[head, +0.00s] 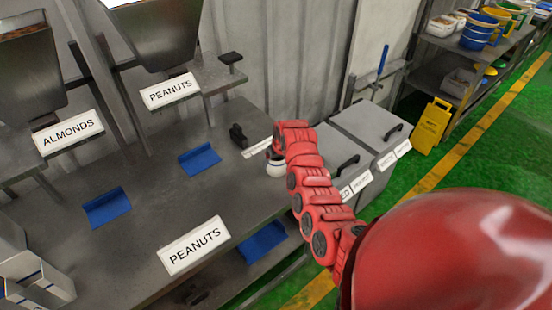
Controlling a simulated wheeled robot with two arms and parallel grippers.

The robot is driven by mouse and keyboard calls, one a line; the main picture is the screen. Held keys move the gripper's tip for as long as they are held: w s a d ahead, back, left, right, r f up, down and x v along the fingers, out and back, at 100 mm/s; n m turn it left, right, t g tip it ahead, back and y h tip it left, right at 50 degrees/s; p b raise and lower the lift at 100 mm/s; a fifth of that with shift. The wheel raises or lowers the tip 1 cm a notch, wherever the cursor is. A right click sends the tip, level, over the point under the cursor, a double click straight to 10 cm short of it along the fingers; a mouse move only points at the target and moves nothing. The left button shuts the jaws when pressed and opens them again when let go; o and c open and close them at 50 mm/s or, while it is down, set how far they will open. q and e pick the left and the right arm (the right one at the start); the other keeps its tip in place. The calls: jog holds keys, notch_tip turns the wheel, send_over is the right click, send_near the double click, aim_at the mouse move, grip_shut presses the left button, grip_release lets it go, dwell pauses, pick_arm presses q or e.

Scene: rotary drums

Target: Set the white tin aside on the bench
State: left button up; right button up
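A small white tin (276,169) shows at the right end of the grey bench (150,215), partly hidden by my red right arm (307,182). The arm comes in from the lower right and its far end is right above and beside the tin. The fingers of my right gripper are hidden behind the arm, so I cannot tell whether they touch or hold the tin. My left gripper is not in view.
Two blue scoop-like pieces (200,159) (107,207) lie on the bench, with clear surface between them. Hoppers (160,35) (30,70) stand at the back. A PEANUTS sign (193,246) is at the front edge. Grey lidded bins (365,130) stand right of the bench.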

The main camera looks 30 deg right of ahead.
jog(key=shift+f, duration=0.2)
jog(key=o, duration=1.5)
jog(key=shift+r, duration=0.1)
jog(key=shift+c, duration=0.2)
